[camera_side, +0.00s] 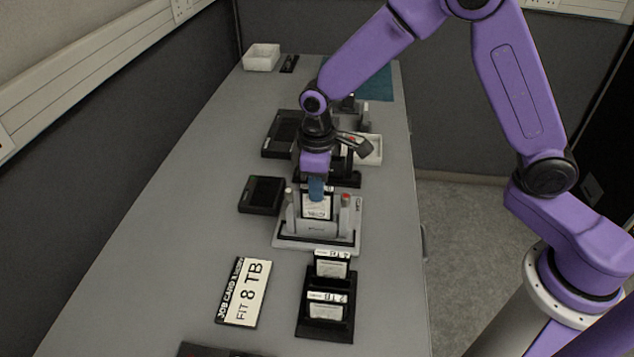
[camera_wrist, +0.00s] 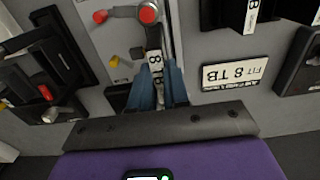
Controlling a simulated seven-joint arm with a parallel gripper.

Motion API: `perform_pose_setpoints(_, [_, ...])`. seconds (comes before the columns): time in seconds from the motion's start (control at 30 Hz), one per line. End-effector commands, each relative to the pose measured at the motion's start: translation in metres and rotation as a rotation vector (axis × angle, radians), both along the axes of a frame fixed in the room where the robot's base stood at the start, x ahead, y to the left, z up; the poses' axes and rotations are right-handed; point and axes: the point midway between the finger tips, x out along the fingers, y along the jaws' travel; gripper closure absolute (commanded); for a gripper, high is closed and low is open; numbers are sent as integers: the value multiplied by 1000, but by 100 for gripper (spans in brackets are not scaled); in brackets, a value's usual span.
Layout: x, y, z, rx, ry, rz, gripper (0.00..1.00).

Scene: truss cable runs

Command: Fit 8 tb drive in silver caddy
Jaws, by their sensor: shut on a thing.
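My gripper (camera_side: 316,190) points down with its blue fingers shut on a drive (camera_side: 317,208) with a white label. In the wrist view the drive's label (camera_wrist: 155,62) reads 8 TB between the fingers (camera_wrist: 160,95). The drive stands about upright at the silver-grey caddy fixture (camera_side: 290,242), between its two posts. The right post has a red top (camera_side: 346,197). I cannot tell how deep the drive sits, as the fixture's front hides its lower end. The fixture also shows in the wrist view (camera_wrist: 104,40), with red and yellow knobs.
A black rack (camera_side: 325,326) with labelled drives stands in front of the fixture. A job card (camera_side: 243,291) reading FIT 8 TB lies to its left. A black box (camera_side: 262,195) lies left of the fixture. More dark fixtures and a white tray (camera_side: 262,57) stand farther back. The table's left side is clear.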

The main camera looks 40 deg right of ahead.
Motion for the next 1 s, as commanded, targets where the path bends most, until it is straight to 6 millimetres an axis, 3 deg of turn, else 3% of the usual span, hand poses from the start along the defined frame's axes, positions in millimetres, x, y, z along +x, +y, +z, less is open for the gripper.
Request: perform_pose_setpoints(1.0, [0, 0, -15, -1, 1, 0, 100])
